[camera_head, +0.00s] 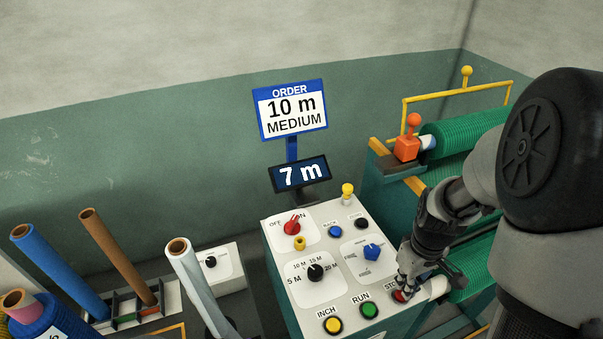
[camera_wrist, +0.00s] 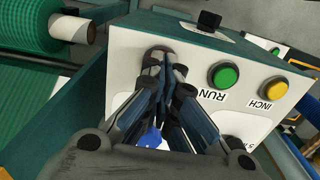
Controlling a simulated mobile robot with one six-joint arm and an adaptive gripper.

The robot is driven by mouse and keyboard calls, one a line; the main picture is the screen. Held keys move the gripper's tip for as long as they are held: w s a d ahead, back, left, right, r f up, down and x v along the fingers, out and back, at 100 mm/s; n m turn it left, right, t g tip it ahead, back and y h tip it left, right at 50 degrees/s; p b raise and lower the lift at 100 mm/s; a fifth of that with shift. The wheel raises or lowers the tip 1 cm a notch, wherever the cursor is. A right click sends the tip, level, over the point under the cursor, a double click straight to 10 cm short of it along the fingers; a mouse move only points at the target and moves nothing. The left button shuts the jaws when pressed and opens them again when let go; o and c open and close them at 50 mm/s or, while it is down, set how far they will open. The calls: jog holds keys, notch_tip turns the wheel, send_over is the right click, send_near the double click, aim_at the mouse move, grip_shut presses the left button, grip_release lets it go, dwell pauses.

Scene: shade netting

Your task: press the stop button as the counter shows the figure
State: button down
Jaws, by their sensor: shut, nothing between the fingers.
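The counter (camera_head: 300,174) reads 7 m. The order sign (camera_head: 291,110) above it reads 10 m MEDIUM. The red stop button (camera_head: 401,296) is at the panel's lower right, mostly covered by my gripper (camera_head: 404,284). My gripper is shut and empty, its fingertips at or just over the button; I cannot tell whether they touch it. In the wrist view the closed fingertips (camera_wrist: 163,58) are over the panel's edge area and hide the stop button, beside the green RUN button (camera_wrist: 224,75).
The control panel (camera_head: 283,238) also carries a yellow INCH button (camera_head: 333,325), a red switch (camera_head: 292,227), a black length dial (camera_head: 315,272) and a blue selector (camera_head: 372,251). Green netting rolls (camera_head: 462,133) stand at right. Coloured tubes (camera_head: 60,272) stand at left.

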dwell(0.6)
jog(key=shift+f+b, duration=1)
jog(key=shift+f, duration=0.3)
jog(key=shift+r, duration=0.15)
notch_tip(320, 180, up, 7)
jog(key=p, duration=0.6)
